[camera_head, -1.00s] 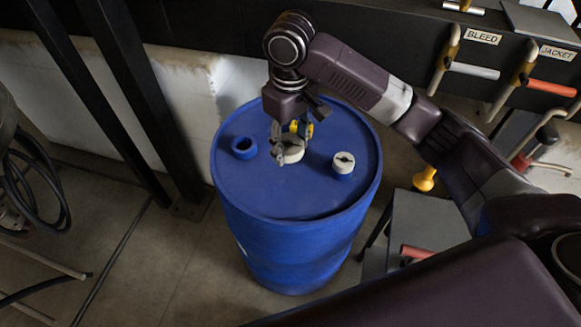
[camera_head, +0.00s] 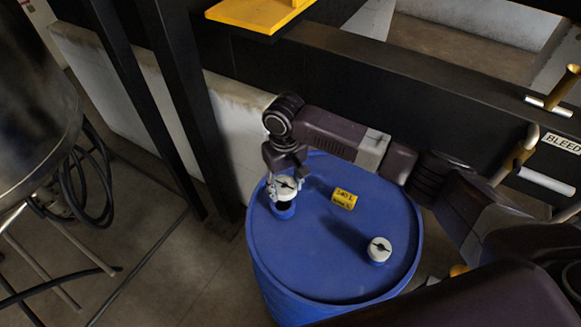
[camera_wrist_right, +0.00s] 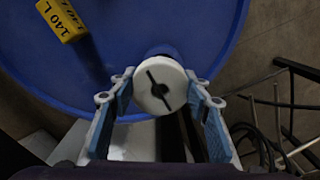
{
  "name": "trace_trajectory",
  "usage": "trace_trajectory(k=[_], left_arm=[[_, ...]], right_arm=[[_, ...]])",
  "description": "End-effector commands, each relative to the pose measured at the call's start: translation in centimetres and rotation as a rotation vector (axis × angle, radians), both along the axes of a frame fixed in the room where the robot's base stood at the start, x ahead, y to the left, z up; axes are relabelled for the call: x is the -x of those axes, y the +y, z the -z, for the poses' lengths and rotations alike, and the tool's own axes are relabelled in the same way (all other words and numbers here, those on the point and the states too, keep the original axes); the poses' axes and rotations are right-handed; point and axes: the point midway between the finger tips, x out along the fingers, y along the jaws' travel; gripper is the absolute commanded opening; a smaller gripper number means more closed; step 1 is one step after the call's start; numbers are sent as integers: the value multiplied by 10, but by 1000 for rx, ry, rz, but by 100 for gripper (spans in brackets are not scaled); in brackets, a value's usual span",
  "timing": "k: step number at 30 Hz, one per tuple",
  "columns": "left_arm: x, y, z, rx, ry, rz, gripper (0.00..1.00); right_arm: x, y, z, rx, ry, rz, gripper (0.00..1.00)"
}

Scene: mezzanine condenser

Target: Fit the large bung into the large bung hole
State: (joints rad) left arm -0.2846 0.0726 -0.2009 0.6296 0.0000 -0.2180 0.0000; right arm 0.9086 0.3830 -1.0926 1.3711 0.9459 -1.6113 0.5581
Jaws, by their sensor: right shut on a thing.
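The large bung is a white disc (camera_head: 286,186) with a dark slot across its top. My right gripper (camera_head: 285,189) is shut on it, with one finger on either side. In the right wrist view the bung (camera_wrist_right: 160,86) sits between the fingertips (camera_wrist_right: 160,90). It is above the large bung hole, a raised blue neck (camera_head: 283,212) at the left of the blue drum's top. A dark gap shows between bung and neck, so the bung looks raised over the hole. The neck is mostly hidden behind the bung in the wrist view. My left gripper is not in view.
A second white bung (camera_head: 379,248) sits in the neck at the drum's right. A yellow 140 L label (camera_head: 344,198) lies on the blue drum top (camera_head: 320,265). Black posts (camera_head: 165,100) stand at left, and a dark beam (camera_head: 420,95) runs behind the drum.

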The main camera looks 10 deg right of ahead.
Motion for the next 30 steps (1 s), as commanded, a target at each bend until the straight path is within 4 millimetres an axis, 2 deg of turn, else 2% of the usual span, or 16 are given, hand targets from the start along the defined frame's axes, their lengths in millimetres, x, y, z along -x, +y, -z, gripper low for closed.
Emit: trace_trajectory(k=[1,5,10,14,21,26,30], left_arm=[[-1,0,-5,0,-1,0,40],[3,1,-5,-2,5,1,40],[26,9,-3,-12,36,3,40],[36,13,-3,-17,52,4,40],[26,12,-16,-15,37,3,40],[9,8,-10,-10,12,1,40],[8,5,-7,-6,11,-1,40]], right_arm=[[1,1,2,3,1,4,20],[1,1,8,5,-2,7,20],[1,1,9,4,-3,7,20],[1,1,8,4,-3,7,20],[1,1,5,6,-2,6,20],[2,1,21,4,-2,6,20],[1,1,30,6,-2,6,20]])
